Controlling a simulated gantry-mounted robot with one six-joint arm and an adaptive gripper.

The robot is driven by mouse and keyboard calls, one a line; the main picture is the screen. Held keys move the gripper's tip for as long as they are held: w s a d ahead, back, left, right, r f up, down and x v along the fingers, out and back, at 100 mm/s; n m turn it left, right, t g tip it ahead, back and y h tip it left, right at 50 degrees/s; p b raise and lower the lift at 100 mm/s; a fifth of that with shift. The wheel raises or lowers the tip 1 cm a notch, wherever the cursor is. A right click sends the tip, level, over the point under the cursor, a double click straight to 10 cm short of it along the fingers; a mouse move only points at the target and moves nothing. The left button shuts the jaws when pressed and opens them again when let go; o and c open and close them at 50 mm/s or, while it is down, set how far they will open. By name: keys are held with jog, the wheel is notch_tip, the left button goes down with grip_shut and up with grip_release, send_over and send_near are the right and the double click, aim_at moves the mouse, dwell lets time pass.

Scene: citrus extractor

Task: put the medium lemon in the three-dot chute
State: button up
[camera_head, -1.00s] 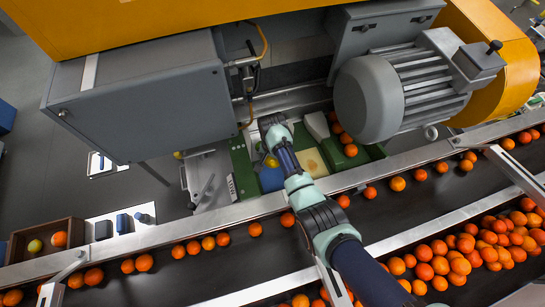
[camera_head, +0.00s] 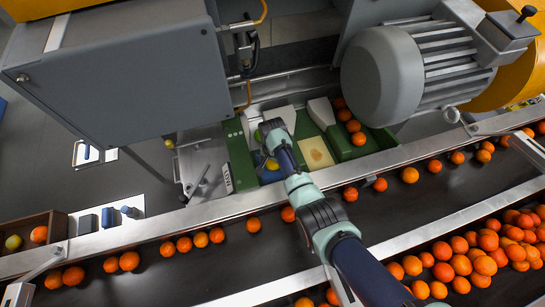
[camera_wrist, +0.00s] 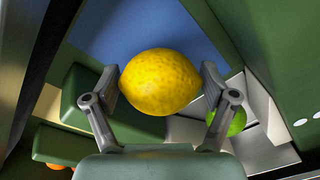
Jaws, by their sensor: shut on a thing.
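My gripper (camera_wrist: 162,84) is shut on a yellow lemon (camera_wrist: 160,80), one finger on each side of it. In the wrist view the lemon is in front of a blue surface (camera_wrist: 125,28) between green walls. In the head view my gripper (camera_head: 271,158) is low in the green-walled chute area, and a bit of the lemon (camera_head: 271,165) shows beside it. Whether the lemon touches the blue surface I cannot tell. White dots (camera_wrist: 301,122) show on the green wall at right in the wrist view; their full number is cut off.
A green fruit (camera_wrist: 236,122) lies right of and behind the gripper. Oranges (camera_head: 352,126) sit in the right green lane, beside a tan board (camera_head: 317,153). A grey motor (camera_head: 382,85) and grey box (camera_head: 115,75) flank the space above. A conveyor (camera_head: 200,265) carries oranges.

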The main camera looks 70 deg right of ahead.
dwell(0.6)
jog(key=shift+f+b, duration=0.8)
jog(key=shift+f, duration=0.15)
jog(key=o, duration=1.1)
jog(key=shift+c, duration=0.2)
notch_tip(320, 180, up, 12)
jog(key=shift+r, duration=0.1)
